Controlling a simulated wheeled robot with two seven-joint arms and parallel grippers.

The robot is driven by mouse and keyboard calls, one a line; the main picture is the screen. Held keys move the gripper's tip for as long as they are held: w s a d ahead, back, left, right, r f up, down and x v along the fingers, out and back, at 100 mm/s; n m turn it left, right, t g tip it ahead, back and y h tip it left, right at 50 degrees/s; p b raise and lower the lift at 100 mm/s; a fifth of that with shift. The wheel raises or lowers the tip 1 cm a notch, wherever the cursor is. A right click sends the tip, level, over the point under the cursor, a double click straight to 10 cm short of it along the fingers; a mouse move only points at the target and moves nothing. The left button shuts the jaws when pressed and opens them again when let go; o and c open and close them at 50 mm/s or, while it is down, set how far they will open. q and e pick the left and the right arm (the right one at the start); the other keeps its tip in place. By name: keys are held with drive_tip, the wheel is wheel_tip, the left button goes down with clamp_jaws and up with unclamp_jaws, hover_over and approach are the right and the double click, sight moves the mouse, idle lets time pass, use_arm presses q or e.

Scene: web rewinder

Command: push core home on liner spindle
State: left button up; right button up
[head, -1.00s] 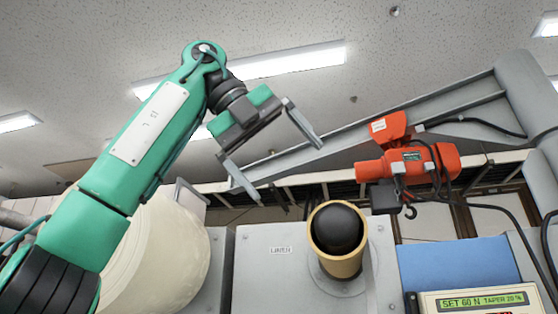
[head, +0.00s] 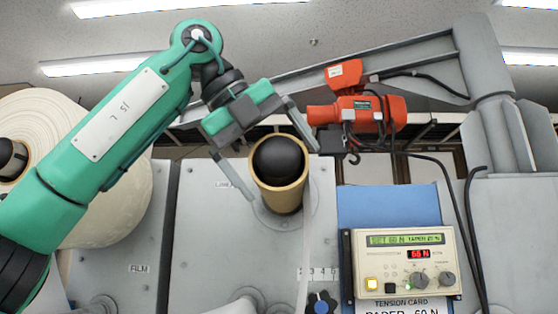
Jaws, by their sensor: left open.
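The tan core (head: 281,200) is around the black, round-ended liner spindle (head: 278,160), which sticks out from the grey machine face. The spindle's dark end shows inside the core's front rim. How far the core sits from the face is hard to tell from this angle. My left gripper (head: 285,175) is open and empty, its two fingers spread on either side of the core in the picture. Whether the fingers touch the core I cannot tell. One finger partly covers the label beside the spindle. My right gripper is not in view.
An orange hoist (head: 357,111) with a hook hangs from a grey jib arm close to the right finger. A large cream roll (head: 115,185) stands at the left. A tension control box (head: 405,263) sits at lower right, before a blue panel (head: 385,205).

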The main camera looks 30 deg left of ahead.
use_arm(q)
drive_tip(key=shift+w+d+f, duration=0.3)
drive_tip(key=shift+w+f, duration=0.1)
drive_tip(key=shift+f, duration=0.15)
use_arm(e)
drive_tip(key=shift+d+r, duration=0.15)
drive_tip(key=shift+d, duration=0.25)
use_arm(q)
drive_tip(key=c, duration=1.1)
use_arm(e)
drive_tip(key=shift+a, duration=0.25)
